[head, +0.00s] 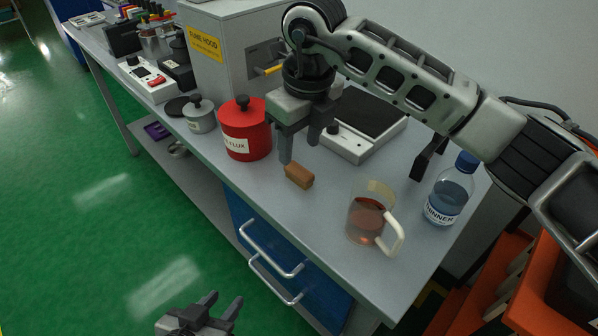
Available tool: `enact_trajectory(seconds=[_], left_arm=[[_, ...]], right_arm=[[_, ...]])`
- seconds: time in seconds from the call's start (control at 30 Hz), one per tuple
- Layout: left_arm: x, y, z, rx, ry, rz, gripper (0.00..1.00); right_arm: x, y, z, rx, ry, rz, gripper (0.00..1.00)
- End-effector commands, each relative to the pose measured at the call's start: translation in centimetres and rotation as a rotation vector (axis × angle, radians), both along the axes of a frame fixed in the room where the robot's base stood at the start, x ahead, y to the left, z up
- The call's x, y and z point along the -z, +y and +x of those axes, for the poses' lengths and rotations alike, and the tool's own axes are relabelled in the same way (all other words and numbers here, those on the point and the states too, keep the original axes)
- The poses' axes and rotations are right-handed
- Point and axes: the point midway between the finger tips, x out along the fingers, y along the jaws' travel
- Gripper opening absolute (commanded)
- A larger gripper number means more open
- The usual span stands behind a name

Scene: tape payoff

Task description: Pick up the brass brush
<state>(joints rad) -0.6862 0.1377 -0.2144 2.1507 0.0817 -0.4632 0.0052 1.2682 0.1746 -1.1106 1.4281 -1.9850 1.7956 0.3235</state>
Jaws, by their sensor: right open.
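A small brown block (299,176), which looks like the brass brush, lies on the grey bench top (312,225); no bristles or handle can be made out. My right gripper (299,153) points down just above and behind it. Its two fingers are apart with nothing seen between them, and the near fingertip is close to the block's left end. Whether they touch cannot be told. My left gripper (225,297) is low at the bottom edge, over the green floor in front of the bench, with its fingers apart and empty.
A red flux pot (245,130) stands left of the block, with a grey pot (200,115) beyond. A glass mug (366,218) of reddish liquid and a thinner bottle (450,190) stand right. Behind are a white scale-like device (350,146) and the fume hood box (228,60).

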Motion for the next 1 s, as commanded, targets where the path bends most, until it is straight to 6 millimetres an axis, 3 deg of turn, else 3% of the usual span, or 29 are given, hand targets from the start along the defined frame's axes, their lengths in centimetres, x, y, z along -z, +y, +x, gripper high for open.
enact_trajectory(seconds=[0.23,0.5,0.8,0.97,1.0], left_arm=[[-0.1,0.0,0.0,0.0,0.003,0.004,0.36],[-0.4,0.1,0.0,0.003,0.002,0.016,0.36],[-0.3,0.1,0.1,0.003,0.003,0.017,0.36],[-0.3,0.2,0.0,0.004,0.003,0.019,0.36],[-0.3,0.2,0.0,0.004,0.003,0.019,0.36]], right_arm=[[1.9,0.0,0.0,-0.001,0.003,-0.001,0.49],[5.6,0.0,0.0,-0.001,0.001,0.0,0.49],[6.1,0.1,0.1,-0.002,0.0,0.001,0.49],[6.1,0.1,0.1,-0.002,-0.001,0.001,0.05],[6.1,0.1,0.1,-0.002,-0.001,0.001,0.01]])
